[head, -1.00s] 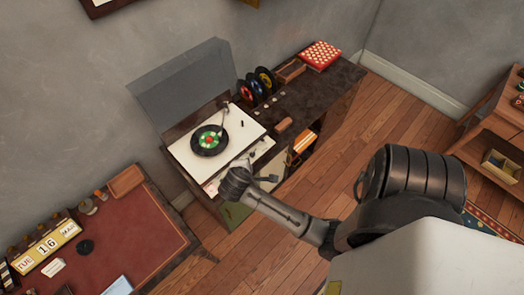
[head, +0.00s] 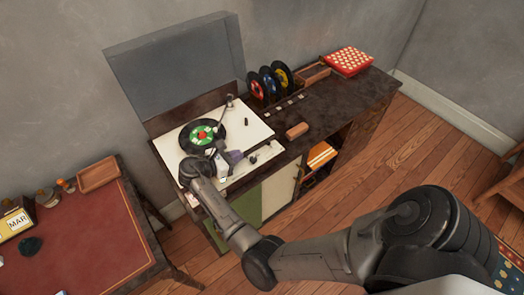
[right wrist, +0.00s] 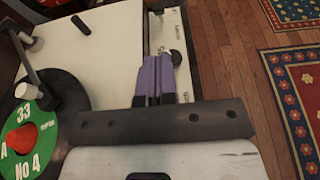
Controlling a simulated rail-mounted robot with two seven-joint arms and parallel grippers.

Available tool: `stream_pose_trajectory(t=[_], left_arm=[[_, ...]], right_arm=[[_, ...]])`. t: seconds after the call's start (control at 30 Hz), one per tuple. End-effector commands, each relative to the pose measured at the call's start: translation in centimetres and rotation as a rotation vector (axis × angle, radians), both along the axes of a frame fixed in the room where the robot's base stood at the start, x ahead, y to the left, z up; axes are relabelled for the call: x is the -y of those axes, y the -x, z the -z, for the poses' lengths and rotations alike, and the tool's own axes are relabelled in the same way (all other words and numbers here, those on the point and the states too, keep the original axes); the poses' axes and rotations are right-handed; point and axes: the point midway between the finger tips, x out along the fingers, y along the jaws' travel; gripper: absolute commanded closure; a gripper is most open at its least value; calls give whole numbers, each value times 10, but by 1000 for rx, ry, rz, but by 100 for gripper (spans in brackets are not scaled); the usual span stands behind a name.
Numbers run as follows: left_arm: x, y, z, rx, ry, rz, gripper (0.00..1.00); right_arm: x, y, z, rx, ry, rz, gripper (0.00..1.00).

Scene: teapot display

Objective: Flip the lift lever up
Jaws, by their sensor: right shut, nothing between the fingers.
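A record player (head: 180,150) with a white deck and raised clear lid (head: 170,70) stands on a dark cabinet. A black record with a green and red label (head: 203,133) lies on it, with the tonearm (head: 222,116) at its right side. My right gripper (head: 235,157) is shut and empty over the player's front strip. In the right wrist view its purple fingers (right wrist: 153,80) point along this strip. A small silvery piece (right wrist: 161,49), perhaps the lift lever, shows just beyond the fingertips; whether they touch is unclear. My left gripper is out of view.
A dark round knob (head: 253,159) is on the strip beyond the fingers. A small black peg (head: 246,122) stands on the deck. A brown block (head: 297,130) and several upright records (head: 268,82) are to the right. A red-topped desk (head: 90,225) stands at left.

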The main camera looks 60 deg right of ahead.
Motion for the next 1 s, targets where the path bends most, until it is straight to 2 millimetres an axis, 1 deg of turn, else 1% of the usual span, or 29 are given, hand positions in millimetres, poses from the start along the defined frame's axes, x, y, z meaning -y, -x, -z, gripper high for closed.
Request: stream_pose_trajectory(t=[0.33, 0.47, 0.57, 0.8, 1.0], left_arm=[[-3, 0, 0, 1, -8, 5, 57], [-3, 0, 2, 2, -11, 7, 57], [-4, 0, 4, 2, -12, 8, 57], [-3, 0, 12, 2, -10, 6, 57], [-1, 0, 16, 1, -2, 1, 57]], right_arm=[[0, 0, 0, -4, 1, 0, 100], [7, 3, 3, -4, 0, 2, 100], [18, 8, 7, -4, 3, 1, 100], [51, 24, 18, -3, 3, 2, 100], [73, 34, 26, -3, 2, 0, 100]])
